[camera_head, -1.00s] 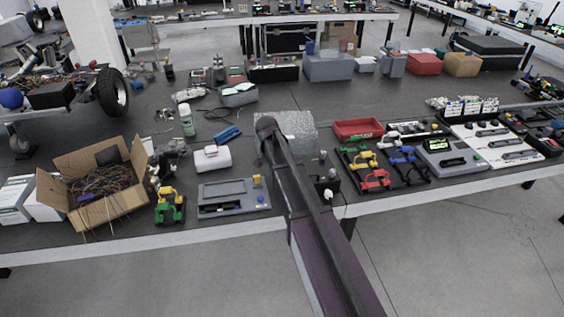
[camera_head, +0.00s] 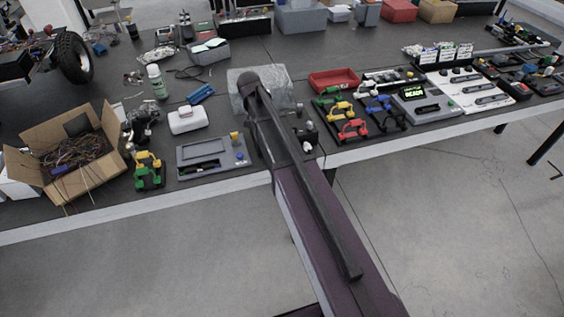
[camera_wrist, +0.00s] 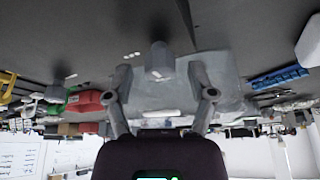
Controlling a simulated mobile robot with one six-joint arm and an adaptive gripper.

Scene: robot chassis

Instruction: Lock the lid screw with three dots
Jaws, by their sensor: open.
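In the wrist view, which looks upside down, a grey cylindrical knob (camera_wrist: 160,60) stands between the fingers of my gripper (camera_wrist: 160,72). It looks like a lid screw, with small white marks on and beside it. My gripper is open, with a finger on each side of the knob and gaps between; contact cannot be made out. Another grey knob (camera_wrist: 55,92) with a pale mark is further left. A dull silver block or sheet (camera_wrist: 225,85) lies behind the right finger. In the head view my arm hides the fingertips and this knob; the silver block (camera_head: 240,80) shows behind it.
A grey tray device (camera_head: 212,150) and a cardboard box of wires (camera_head: 75,155) lie left of my arm. A red bin (camera_head: 333,80), coloured clamps (camera_head: 353,128) and a green-lit display unit (camera_head: 425,103) lie to the right. The bench's front edge runs below them.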

